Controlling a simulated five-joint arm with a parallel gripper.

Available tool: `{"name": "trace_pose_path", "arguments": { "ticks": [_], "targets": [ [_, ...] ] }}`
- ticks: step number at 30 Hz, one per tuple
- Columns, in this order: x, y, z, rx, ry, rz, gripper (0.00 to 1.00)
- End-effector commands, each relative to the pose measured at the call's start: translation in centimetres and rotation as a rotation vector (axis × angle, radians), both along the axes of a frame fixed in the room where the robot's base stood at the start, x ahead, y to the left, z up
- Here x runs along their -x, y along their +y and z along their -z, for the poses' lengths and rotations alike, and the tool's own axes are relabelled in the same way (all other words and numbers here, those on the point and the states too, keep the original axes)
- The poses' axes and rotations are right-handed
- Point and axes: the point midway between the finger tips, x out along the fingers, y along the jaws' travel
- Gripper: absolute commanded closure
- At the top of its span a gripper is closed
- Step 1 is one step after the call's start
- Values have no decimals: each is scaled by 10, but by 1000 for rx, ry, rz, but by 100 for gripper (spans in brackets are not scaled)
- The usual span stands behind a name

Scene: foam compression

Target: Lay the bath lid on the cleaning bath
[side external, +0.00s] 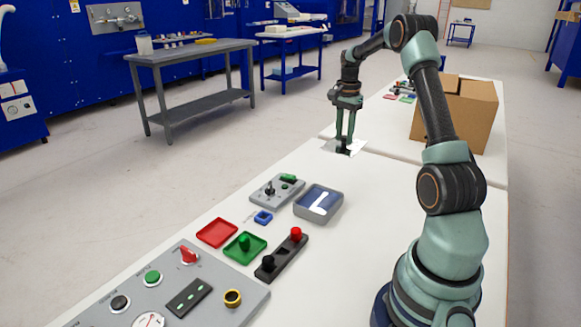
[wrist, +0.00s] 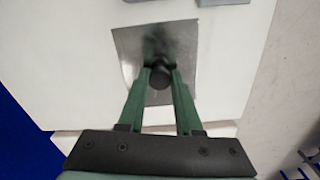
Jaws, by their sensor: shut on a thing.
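The bath lid is a thin, shiny grey metal plate with a black knob in the middle. In the side view the bath lid (side external: 357,147) is at the far end of the near table, and in the wrist view the bath lid (wrist: 128,42) lies flat under the fingers. My gripper (side external: 345,150) points down, its green fingers shut on the black knob (wrist: 160,77). I cannot tell whether the plate touches the table. The cleaning bath (side external: 302,212) seems to be the grey open box with a blue inside and a white L-shaped piece, nearer the camera than my gripper.
A grey switch box (side external: 262,194) stands left of the bath. A cardboard box (side external: 478,120) stands behind. The table between lid and bath is clear.

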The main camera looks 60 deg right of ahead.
Motion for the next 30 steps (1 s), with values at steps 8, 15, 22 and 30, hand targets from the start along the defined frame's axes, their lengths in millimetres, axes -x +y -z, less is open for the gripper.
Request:
{"name": "trace_pose_path", "arguments": {
  "ticks": [8,15,22,30],
  "targets": [
    [0,-1,-53,3,-3,0,100],
    [-4,19,-75,1,-2,-3,100],
    [-7,85,-99,2,-3,-3,100],
    [2,144,-112,1,-2,4,100]
  ]
}}
